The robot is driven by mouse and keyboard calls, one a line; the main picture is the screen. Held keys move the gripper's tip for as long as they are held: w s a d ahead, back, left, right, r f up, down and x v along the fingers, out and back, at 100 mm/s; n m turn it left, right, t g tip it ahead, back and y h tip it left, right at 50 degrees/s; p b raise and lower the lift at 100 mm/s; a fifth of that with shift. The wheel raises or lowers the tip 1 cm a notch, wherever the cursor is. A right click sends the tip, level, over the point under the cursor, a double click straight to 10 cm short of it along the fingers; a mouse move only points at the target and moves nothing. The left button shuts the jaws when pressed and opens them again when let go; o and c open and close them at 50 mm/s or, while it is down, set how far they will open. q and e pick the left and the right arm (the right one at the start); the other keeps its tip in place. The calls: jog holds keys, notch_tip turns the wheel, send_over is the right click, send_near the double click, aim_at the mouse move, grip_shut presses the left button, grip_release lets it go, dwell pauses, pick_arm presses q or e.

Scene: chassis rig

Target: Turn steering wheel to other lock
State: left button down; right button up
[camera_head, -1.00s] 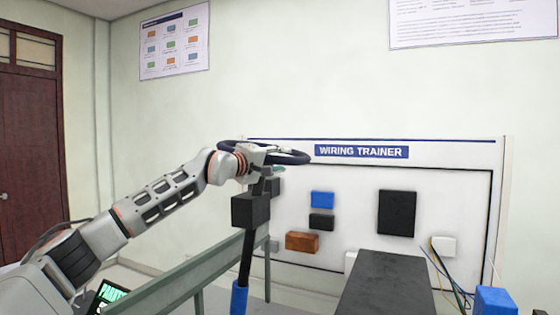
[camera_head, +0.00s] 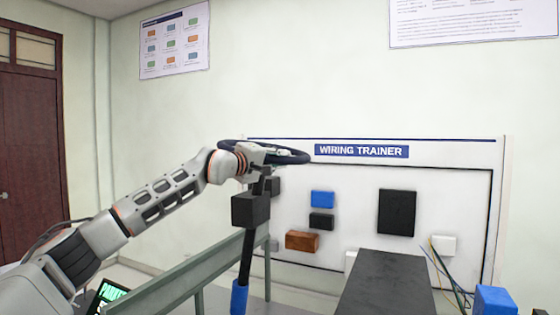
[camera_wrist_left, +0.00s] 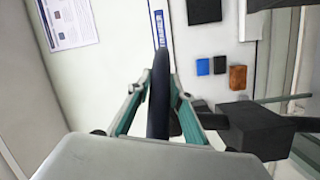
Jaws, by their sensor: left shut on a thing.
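The steering wheel (camera_head: 298,157) is a thin dark ring seen nearly edge-on, on top of a dark column in the head view. My left gripper (camera_head: 276,152) reaches it from the left and is shut on its rim. In the left wrist view the dark rim (camera_wrist_left: 158,105) runs between the two green-grey fingers of my left gripper (camera_wrist_left: 160,88). The wheel's hub is mostly hidden behind the gripper. The column's black box (camera_head: 250,210) is below the wheel. My right gripper is not in view.
A green-grey rail (camera_head: 200,268) runs beside the column. A dark flat-topped block (camera_head: 385,285) stands to the right. The wiring trainer board (camera_head: 345,185) with several coloured blocks is behind. A blue box (camera_head: 495,300) and loose wires are at lower right.

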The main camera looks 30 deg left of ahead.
pick_arm(q)
jog(key=shift+f, duration=0.1)
dwell(0.3)
jog(key=c, duration=1.8)
grip_release()
jog(key=shift+c, duration=0.2)
jog(key=s+a, duration=0.2)
jog(key=s, duration=0.9)
jog(key=shift+s+a, duration=0.2)
jog(key=shift+s, duration=0.2)
